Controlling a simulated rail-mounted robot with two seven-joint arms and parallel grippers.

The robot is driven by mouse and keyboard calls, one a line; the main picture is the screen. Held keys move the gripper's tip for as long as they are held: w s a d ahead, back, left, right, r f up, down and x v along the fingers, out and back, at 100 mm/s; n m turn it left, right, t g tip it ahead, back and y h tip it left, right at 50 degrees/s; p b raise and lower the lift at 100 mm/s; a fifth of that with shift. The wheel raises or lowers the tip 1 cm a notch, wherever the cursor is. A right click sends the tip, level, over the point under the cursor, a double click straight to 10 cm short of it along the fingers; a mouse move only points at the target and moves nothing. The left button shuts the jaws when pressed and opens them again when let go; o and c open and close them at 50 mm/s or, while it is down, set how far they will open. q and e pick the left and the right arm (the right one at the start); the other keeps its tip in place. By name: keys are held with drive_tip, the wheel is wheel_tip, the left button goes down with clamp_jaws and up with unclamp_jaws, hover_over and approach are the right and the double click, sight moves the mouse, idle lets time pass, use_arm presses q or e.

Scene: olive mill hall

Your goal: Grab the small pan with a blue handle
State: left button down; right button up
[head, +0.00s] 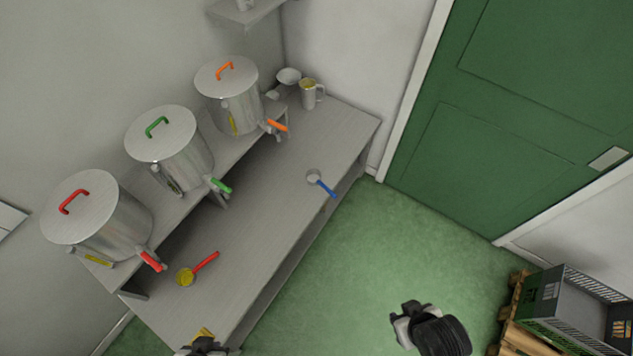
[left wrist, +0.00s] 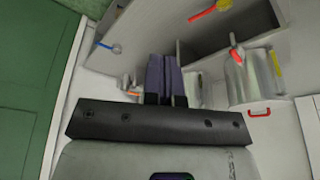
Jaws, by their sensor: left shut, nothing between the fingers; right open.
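The small pan with a blue handle (head: 325,187) lies on the lower shelf of the metal bench, near its right end, with the handle towards the front edge. The left wrist view also shows it (left wrist: 110,47) at the upper left. My left gripper (head: 204,346) is at the bottom edge of the head view, far from this pan and partly cut off. Its fingers (left wrist: 165,78) are together and empty in the left wrist view. My right gripper (head: 402,325) is open and empty above the green floor, below and right of the pan.
A red-handled pan (head: 186,277) with yellow content lies on the same shelf (head: 258,238). Pots with red (head: 99,216), green (head: 168,148) and orange (head: 228,92) handles stand behind. A jug (head: 309,95) stands at the back. A grey crate (head: 565,310) is at lower right.

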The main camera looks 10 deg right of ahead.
use_arm(q)
drive_tip(key=c, duration=0.9)
unclamp_jaws()
